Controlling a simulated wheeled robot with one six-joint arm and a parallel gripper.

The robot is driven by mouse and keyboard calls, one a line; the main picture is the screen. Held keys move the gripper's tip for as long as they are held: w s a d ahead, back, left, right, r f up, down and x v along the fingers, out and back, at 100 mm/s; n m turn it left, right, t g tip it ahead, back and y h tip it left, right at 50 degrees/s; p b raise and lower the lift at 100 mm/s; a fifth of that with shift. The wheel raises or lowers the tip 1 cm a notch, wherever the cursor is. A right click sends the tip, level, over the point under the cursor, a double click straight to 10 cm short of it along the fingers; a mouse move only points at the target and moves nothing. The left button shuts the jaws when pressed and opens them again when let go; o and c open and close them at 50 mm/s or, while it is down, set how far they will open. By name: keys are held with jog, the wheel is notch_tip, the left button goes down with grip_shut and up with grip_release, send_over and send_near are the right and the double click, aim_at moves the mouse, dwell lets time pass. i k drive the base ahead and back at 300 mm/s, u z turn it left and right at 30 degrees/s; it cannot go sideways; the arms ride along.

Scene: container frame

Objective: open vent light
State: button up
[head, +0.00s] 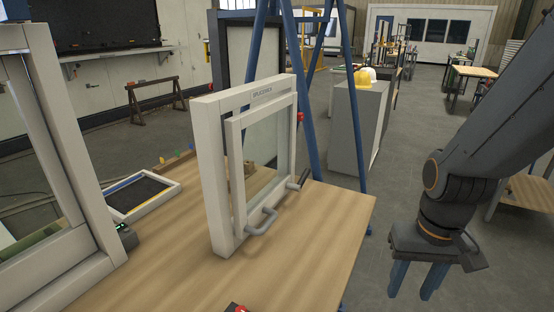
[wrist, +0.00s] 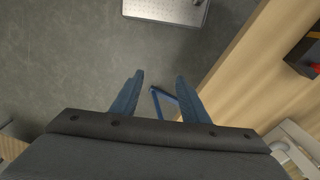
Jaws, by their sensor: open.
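The vent light is a small white-framed window unit (head: 211,165) standing upright on the wooden table. Its inner glazed sash (head: 238,170) looks close to flush with the outer frame; I cannot tell whether there is a gap. A grey handle (head: 262,222) sits at the sash's lower edge, and a second dark handle (head: 299,180) sits further along to the right. My gripper (head: 418,281) hangs right of the table, over the floor, well apart from the window. Its blue fingers point down, open and empty. The wrist view also shows the open fingers (wrist: 158,95).
The wooden table (head: 325,215) has bare room right of the window. A larger white frame (head: 75,150) stands at the left. A shallow tray (head: 142,195) lies behind. A blue trestle (head: 305,110) and a grey cabinet (head: 358,130) stand beyond. A red item (head: 236,308) is at the front edge.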

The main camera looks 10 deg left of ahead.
aim_at(244, 220)
jog(key=u, duration=1.2)
jog(key=k, duration=0.75)
jog(key=z, duration=0.65)
jog(key=i, duration=0.45)
jog(key=u, duration=0.05)
